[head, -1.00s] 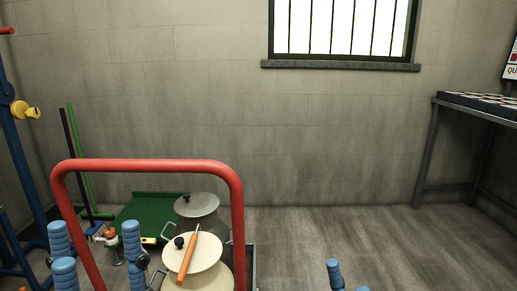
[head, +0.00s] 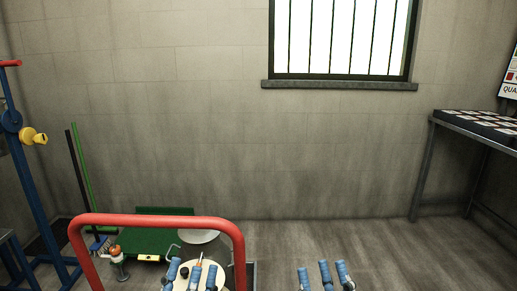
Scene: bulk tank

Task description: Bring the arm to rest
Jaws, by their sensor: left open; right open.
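My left gripper (head: 192,271) is at the bottom of the head view, its blue fingers spread and empty. It appears in front of the cream-lidded can (head: 212,267); I cannot tell how far apart they are. My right gripper (head: 323,271) is to its right at the bottom edge, with its blue fingers apart and nothing between them. Both arms are mostly below the picture, so their links are hidden.
A red tubular handle (head: 160,219) arches around the cans. A grey can lid (head: 199,237) shows behind, beside a green box (head: 150,240). A blue stand (head: 35,180) is at left. A metal table (head: 470,130) is at right. Floor (head: 390,255) between is clear.

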